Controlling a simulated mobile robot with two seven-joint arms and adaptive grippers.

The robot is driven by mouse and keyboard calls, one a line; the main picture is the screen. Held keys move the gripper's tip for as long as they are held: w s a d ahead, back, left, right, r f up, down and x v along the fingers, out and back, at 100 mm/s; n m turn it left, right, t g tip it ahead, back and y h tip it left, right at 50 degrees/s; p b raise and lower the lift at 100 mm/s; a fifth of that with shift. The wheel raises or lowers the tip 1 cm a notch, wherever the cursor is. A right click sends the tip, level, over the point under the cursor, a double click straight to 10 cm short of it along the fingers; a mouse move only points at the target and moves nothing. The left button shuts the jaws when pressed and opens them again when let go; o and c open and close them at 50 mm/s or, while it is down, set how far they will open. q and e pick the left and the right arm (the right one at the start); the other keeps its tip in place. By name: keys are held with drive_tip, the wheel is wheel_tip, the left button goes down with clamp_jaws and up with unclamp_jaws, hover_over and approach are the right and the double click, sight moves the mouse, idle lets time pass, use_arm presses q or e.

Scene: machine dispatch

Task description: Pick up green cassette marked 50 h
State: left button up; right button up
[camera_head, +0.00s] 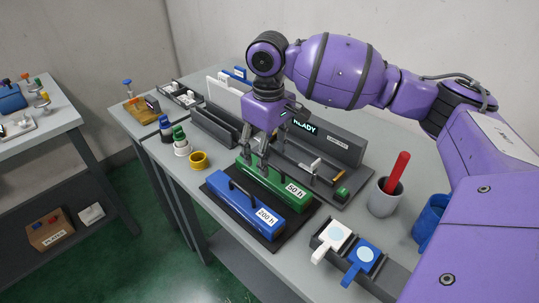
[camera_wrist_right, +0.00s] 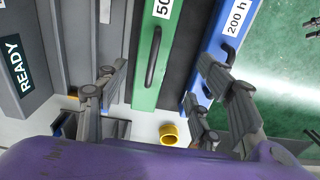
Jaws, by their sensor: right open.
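The green cassette marked 50 h (camera_head: 268,184) lies on a dark base on the table, with a dark handle along its top. It shows in the right wrist view (camera_wrist_right: 141,85), its label partly cut off at the top. My right gripper (camera_head: 258,158) points down over the far left end of the green cassette. In the right wrist view its open, empty fingers (camera_wrist_right: 160,88) appear on either side of the cassette; I cannot tell their height above it. The blue cassette marked 200 h (camera_head: 240,208) lies parallel beside the green one, on the nearer side. My left gripper is not in view.
A dark machine with a READY display (camera_head: 306,126) stands behind the cassettes. A yellow ring (camera_head: 199,160) and small bottles (camera_head: 180,142) are to the left. White and blue tags (camera_head: 362,256) and a grey cup (camera_head: 382,200) holding a red stick are to the right.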

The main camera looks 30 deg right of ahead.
sight(272, 174)
drive_tip(key=shift+w+d, duration=0.1)
drive_tip(key=shift+w, duration=0.15)
drive_tip(key=shift+w+f, duration=0.1)
drive_tip(key=shift+f, duration=0.2)
drive_tip(key=f, duration=0.2)
drive_tip(key=shift+s+d+f, duration=0.1)
drive_tip(key=shift+s+f, duration=0.2)
drive_tip(key=f, duration=0.3)
drive_tip(key=shift+w+d+f, duration=0.1)
drive_tip(key=shift+d+f, duration=0.25)
drive_tip(key=shift+f, duration=0.4)
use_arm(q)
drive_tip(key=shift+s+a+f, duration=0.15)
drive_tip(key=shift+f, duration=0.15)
use_arm(e)
drive_tip(key=shift+w+r, duration=0.1)
clamp_jaws()
